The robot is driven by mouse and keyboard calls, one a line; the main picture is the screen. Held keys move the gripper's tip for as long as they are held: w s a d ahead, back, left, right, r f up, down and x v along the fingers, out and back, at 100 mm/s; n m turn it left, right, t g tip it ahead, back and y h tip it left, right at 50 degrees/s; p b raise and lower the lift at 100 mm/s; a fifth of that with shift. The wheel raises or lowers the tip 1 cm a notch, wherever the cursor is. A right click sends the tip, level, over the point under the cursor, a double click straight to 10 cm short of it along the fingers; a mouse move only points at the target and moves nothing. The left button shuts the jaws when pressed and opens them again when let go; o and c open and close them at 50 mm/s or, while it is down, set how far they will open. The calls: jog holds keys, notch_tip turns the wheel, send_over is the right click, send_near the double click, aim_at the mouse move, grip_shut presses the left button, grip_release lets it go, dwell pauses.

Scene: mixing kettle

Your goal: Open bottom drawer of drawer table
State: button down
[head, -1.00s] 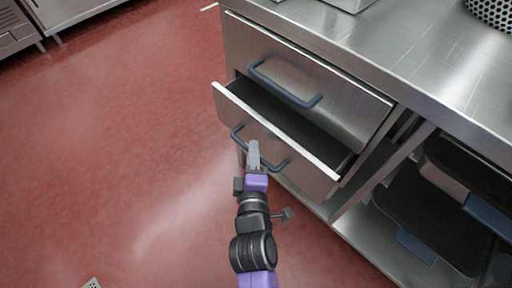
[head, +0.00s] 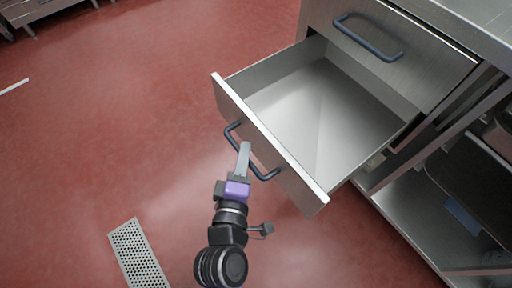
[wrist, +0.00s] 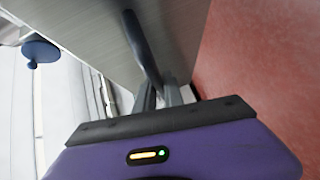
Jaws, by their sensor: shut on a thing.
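The bottom drawer (head: 262,134) of the metal drawer table stands pulled far out in the head view, and its empty grey inside (head: 325,115) shows. Its dark blue bar handle (head: 266,175) is on the front panel. My gripper (head: 243,150) is shut on this handle near its middle. In the wrist view the handle (wrist: 142,45) runs down between the fingers (wrist: 160,95) beside the drawer front (wrist: 90,35). The top drawer (head: 400,55), with a similar handle (head: 368,38), is closed above it.
Open shelves with dark trays (head: 465,185) are at the right of the drawers. A perforated floor grate (head: 139,255) lies at lower left. The red floor (head: 120,130) left of the drawer is clear. The metal tabletop (head: 470,22) is at upper right.

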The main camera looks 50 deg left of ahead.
jog(key=shift+s, duration=0.4)
jog(key=c, duration=1.5)
grip_release()
jog(key=shift+o, duration=0.2)
jog(key=p+v, duration=0.1)
jog(key=v, duration=0.6)
jog(key=shift+s+d, duration=0.25)
jog(key=shift+d, duration=0.05)
